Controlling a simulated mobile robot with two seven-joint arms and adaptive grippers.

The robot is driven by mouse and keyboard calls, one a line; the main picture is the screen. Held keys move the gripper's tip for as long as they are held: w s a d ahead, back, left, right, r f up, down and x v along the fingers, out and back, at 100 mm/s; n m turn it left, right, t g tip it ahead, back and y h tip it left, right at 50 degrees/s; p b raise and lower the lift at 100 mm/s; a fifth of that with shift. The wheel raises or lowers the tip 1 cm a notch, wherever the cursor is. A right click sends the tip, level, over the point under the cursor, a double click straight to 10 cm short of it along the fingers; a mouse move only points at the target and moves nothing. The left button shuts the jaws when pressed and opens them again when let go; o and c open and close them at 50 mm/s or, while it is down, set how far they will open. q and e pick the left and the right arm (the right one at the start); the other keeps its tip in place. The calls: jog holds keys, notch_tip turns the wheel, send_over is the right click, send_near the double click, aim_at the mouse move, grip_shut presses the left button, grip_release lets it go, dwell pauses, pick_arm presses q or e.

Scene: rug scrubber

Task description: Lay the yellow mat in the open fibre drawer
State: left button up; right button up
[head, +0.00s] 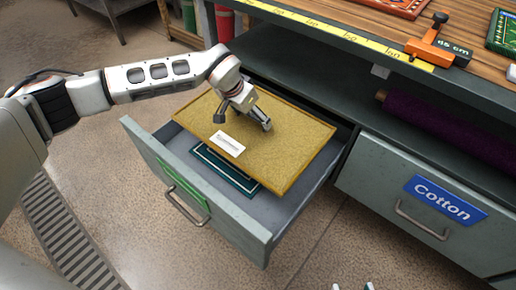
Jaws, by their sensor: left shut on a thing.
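The yellow mat (285,145) is flat and rectangular, with a darker edge and a white label on its front left part. It is over the inside of the open drawer (255,222), slightly turned against the drawer's sides. I cannot tell whether it rests on anything below. My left gripper (262,121) is shut on the yellow mat near its middle, from above; its fingertips are partly hidden. A dark teal mat (222,172) with a pale border line lies in the drawer, partly under the yellow mat. My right gripper (351,287) shows only two separated fingertips at the bottom edge.
A closed drawer marked Cotton (425,208) is at the right. A purple roll (440,125) lies on the shelf above it. The wooden worktop (340,15) bears a yellow ruler strip (340,33) and an orange tool (435,48). The floor before the drawers is clear.

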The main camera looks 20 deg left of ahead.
aim_at(247, 125)
pick_arm(q)
notch_tip(247, 125, down, 6)
jog(key=shift+s+a+r+b, duration=0.1)
jog(key=shift+s+a+b, duration=0.05)
jog(key=shift+b, duration=0.7)
jog(key=shift+f, duration=0.65)
notch_tip(247, 125, down, 4)
jog(key=shift+r+b, duration=0.1)
jog(key=shift+b, duration=0.85)
jog(key=shift+f, duration=0.4)
jog(key=shift+r, duration=0.1)
jog(key=shift+w+r, duration=0.2)
jog(key=shift+r, duration=0.1)
jog(key=shift+f, duration=0.6)
jog(key=o, duration=1.5)
jog(key=shift+s+f, duration=0.1)
pick_arm(e)
jog(key=a+m, duration=0.2)
jog(key=s+a+m+y, duration=0.1)
jog(key=a, duration=0.1)
jog(key=shift+a+f, duration=0.1)
jog(key=shift+f, duration=0.2)
